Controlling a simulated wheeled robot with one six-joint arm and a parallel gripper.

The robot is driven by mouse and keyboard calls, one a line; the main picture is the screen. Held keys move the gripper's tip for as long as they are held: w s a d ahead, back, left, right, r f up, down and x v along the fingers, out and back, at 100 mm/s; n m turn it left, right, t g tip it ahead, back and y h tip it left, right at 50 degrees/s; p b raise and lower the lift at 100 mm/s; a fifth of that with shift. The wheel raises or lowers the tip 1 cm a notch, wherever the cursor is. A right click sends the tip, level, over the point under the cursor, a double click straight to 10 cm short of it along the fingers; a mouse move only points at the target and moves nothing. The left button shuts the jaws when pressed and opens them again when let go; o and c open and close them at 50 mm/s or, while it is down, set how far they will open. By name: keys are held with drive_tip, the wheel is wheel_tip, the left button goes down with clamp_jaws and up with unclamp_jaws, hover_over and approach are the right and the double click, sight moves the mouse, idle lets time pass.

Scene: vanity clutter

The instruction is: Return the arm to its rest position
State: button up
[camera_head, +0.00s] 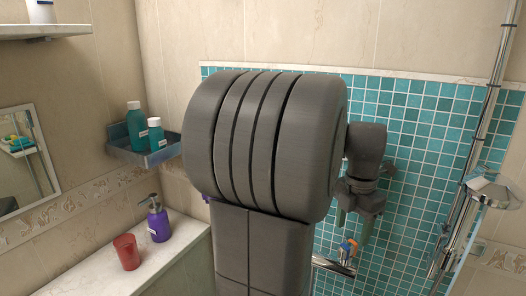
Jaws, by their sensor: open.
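My arm fills the middle of the head view, its large grey joint close to the camera. My gripper (354,225) shows small to the right of that joint, pointing down in front of the teal tiled wall. Its two fingers stand apart, and I see nothing between them. It is clear of the counter and the shelf. Part of the arm between the big joint and the wrist is hidden.
A red cup (126,251) and a purple pump bottle (158,220) stand on the white counter (95,274) at left. Two teal bottles (135,127) stand on a wall shelf (168,153). A mirror (26,160) hangs far left.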

sight(349, 244)
wheel_tip(349, 244, down, 6)
drive_tip(key=b, duration=0.4)
drive_tip(key=shift+r+b, duration=0.1)
drive_tip(key=shift+b, duration=0.3)
drive_tip(key=shift+r+m+b, duration=0.2)
drive_tip(key=shift+m+b, duration=0.1)
drive_tip(key=shift+m, duration=0.1)
drive_tip(key=shift+r+p, duration=0.15)
drive_tip(key=shift+p, duration=0.15)
